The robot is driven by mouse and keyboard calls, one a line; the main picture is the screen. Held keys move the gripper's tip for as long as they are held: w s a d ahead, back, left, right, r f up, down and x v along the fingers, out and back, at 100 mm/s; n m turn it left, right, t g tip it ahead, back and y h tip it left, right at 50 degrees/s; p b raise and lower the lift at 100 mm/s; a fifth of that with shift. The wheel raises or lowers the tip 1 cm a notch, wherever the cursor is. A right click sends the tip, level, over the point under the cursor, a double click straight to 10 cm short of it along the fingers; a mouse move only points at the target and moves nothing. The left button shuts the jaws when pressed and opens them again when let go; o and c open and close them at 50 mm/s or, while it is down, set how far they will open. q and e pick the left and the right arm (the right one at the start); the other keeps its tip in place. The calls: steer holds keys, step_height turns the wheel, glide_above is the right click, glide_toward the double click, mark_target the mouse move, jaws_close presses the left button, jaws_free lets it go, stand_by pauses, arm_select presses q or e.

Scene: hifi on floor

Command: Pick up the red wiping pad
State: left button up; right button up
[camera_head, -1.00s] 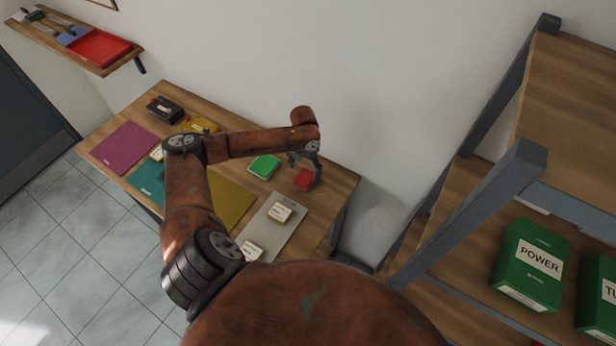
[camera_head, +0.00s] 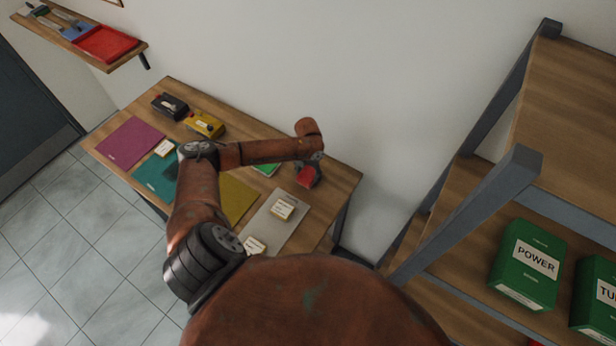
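The red wiping pad (camera_head: 305,177) is at the right back part of the wooden table, near the wall. My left gripper (camera_head: 309,176) is down at the pad, pointing downward, with its fingers close around or beside it. The gripper partly hides the pad, and I cannot tell whether the fingers are closed on it or whether it is off the table. My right gripper is not in view.
On the table (camera_head: 335,190) are a green pad (camera_head: 266,168) partly behind my arm, a yellow box (camera_head: 205,124), a black box (camera_head: 169,106), and purple (camera_head: 130,143), teal, olive and grey mats. A shelf rack (camera_head: 470,200) stands at right.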

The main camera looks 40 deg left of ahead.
arm_select(q)
steer(key=c, duration=0.7)
steer(key=shift+r, duration=0.1)
steer(key=shift+r+b, duration=0.4)
steer(key=shift+r, duration=0.2)
steer(key=s+d+r+b, duration=0.3)
steer(key=s+d+r, duration=0.6)
steer(key=s+r, duration=0.1)
steer(key=shift+d+r, duration=0.4)
steer(key=shift+r, duration=0.4)
